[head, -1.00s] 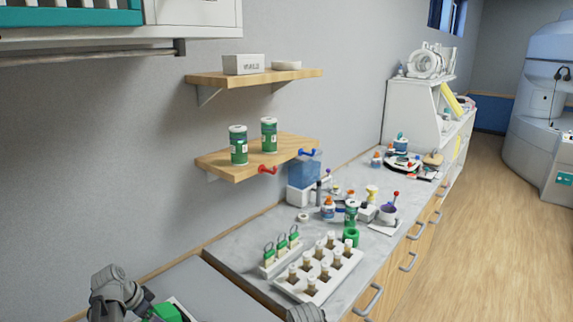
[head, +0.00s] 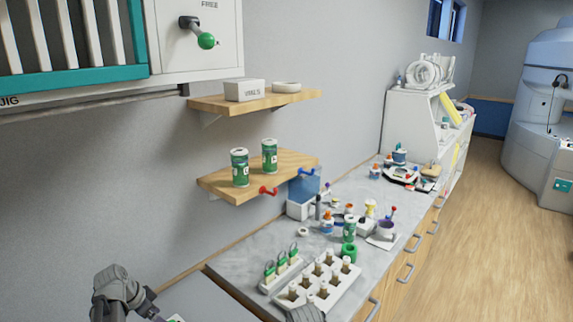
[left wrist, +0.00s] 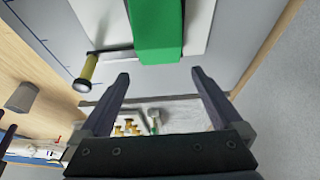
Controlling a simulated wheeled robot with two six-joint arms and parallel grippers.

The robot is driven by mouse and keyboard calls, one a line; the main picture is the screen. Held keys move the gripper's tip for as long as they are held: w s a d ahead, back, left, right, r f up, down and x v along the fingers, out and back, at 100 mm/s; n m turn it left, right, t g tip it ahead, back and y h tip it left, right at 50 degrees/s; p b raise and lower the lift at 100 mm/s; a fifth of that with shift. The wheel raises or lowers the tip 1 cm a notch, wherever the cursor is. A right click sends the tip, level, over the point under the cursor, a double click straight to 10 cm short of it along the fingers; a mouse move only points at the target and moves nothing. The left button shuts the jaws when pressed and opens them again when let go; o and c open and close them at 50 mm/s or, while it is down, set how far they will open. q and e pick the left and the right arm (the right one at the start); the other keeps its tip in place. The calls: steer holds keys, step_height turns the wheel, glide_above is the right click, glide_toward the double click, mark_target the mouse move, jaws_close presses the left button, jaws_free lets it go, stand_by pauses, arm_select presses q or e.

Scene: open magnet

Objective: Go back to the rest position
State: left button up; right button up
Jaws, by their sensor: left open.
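My left arm (head: 120,288) shows at the bottom left of the head view, and its gripper is mostly cut off by the lower edge. In the left wrist view my left gripper (left wrist: 160,82) is open, with nothing between its two dark fingers. A green block (left wrist: 156,28) on a white panel (left wrist: 200,25) lies beyond the fingertips, apart from them. A grey ribbed part at the bottom edge of the head view may be my right arm, but no right gripper shows.
The counter (head: 225,258) holds a white rack (head: 318,282) of vials, a smaller rack (head: 280,275) with green items, and several bottles. Two wall shelves (head: 290,165) (head: 255,102) jut out above. A cabinet (head: 200,60) with a green-knobbed handle (head: 206,41) hangs upper left. The floor at right is clear.

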arm_select(q)
steer(key=shift+r+p, duration=0.4)
steer(key=shift+r, duration=0.4)
steer(key=shift+f, duration=0.25)
arm_select(e)
steer(key=shift+r, duration=0.6)
